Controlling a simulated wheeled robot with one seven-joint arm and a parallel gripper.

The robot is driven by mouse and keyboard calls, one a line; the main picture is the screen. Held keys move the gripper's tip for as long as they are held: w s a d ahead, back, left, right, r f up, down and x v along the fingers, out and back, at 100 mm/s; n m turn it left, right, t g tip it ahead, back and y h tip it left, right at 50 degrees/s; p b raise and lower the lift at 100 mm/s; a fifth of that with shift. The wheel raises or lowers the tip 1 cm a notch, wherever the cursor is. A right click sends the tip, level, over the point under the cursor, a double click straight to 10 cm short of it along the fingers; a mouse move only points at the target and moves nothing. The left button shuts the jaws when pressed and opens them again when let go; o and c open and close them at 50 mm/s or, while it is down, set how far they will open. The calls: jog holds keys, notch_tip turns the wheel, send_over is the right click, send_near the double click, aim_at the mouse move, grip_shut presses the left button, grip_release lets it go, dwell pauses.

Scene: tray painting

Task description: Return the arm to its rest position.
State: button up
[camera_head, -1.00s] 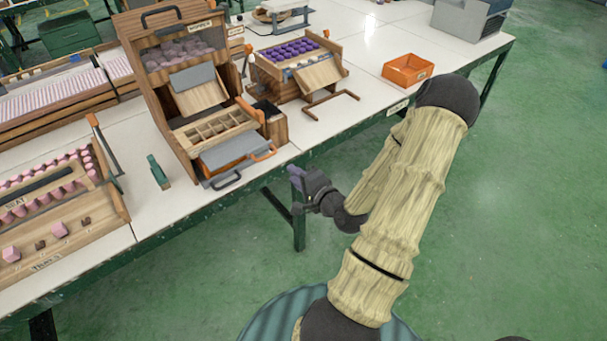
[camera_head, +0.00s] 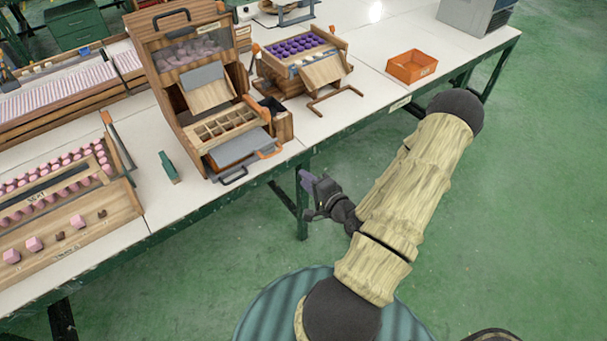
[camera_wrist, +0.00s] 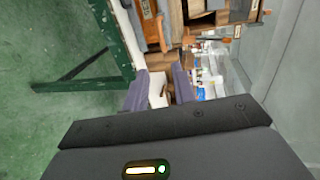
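My gripper (camera_head: 306,182) hangs in free air in front of the bench's green front edge, below the tabletop, in the head view. My arm is folded back towards my base, with its elbow up at the right. In the wrist view my gripper (camera_wrist: 160,87) shows its two purple-grey fingers apart, with bench and background visible between them. I see nothing held in it.
The white bench (camera_head: 345,115) carries a wooden dispenser (camera_head: 150,75) with a compartment tray (camera_head: 222,128), a rack of purple pieces (camera_head: 330,72), an orange bin (camera_head: 412,66) and a board of pink pieces (camera_head: 90,228). The green floor at right is clear.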

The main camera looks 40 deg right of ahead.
jog(key=w+a+r+n+g, duration=0.1)
jog(key=w+a+n+g, duration=0.1)
jog(key=a+n+g, duration=0.7)
jog(key=s+a+r+n+g, duration=0.2)
jog(key=s+a+r+n, duration=0.2)
jog(key=r, duration=0.3)
jog(key=s+a+r+n+g+p, duration=0.1)
jog(key=s+a+r+n, duration=0.3)
jog(key=a+r, duration=0.2)
jog(key=shift+r+n+g+h, duration=0.3)
jog(key=shift+r+g, duration=0.1)
jog(key=shift+r, duration=0.25)
jog(key=shift+s, duration=0.1)
jog(key=shift+d, duration=0.15)
